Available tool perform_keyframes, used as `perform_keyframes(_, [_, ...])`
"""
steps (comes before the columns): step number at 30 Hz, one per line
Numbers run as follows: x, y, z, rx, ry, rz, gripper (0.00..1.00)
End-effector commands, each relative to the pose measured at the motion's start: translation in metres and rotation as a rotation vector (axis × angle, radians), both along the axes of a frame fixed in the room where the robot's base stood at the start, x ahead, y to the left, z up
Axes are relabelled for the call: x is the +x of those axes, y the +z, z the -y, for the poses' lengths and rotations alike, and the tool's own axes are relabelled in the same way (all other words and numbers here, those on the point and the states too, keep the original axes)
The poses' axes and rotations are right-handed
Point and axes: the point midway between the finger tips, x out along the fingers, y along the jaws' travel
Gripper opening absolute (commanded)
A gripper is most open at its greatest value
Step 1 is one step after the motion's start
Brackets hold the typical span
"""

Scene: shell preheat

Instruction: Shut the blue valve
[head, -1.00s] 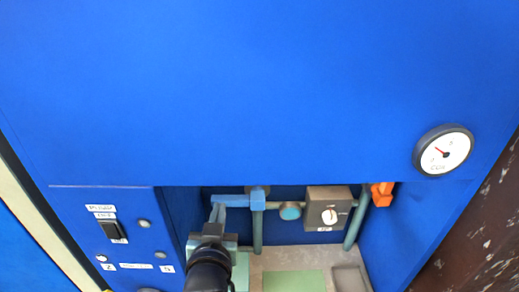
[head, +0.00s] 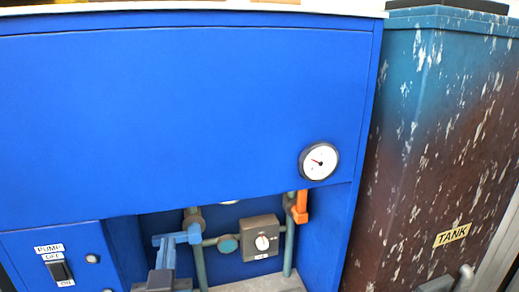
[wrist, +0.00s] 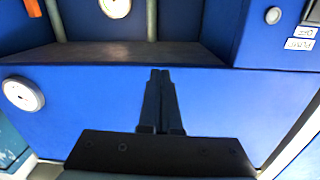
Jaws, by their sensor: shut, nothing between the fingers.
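The blue valve handle (head: 178,238) sits on the left upright pipe in the recess under the blue cabinet front. It sticks out to the left, across the pipe line. My gripper (head: 166,252) is just below the handle's left end in the head view, its fingers pointing up; I cannot tell whether they touch it. In the wrist view the gripper (wrist: 160,75) is shut with nothing between its fingers. The blue handle does not show there.
An orange valve handle (head: 302,206) hangs on the right pipe. A grey box with a dial (head: 262,241) sits between the pipes. A gauge (head: 319,161) is on the cabinet front. The pump switch (head: 59,271) is at left; a rusty tank (head: 440,150) stands at right.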

Motion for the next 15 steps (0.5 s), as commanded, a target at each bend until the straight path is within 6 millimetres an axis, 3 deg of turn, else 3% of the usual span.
perform_keyframes(5, [-0.001, 0.094, 0.038, 0.032, -0.058, 0.190, 0.00])
perform_keyframes(8, [-0.015, 0.161, 0.067, 0.046, -0.101, 0.334, 0.00])
perform_keyframes(12, [-0.054, 0.250, 0.107, 0.051, -0.165, 0.548, 0.00])
perform_keyframes(15, [-0.087, 0.297, 0.130, 0.044, -0.208, 0.680, 0.00])
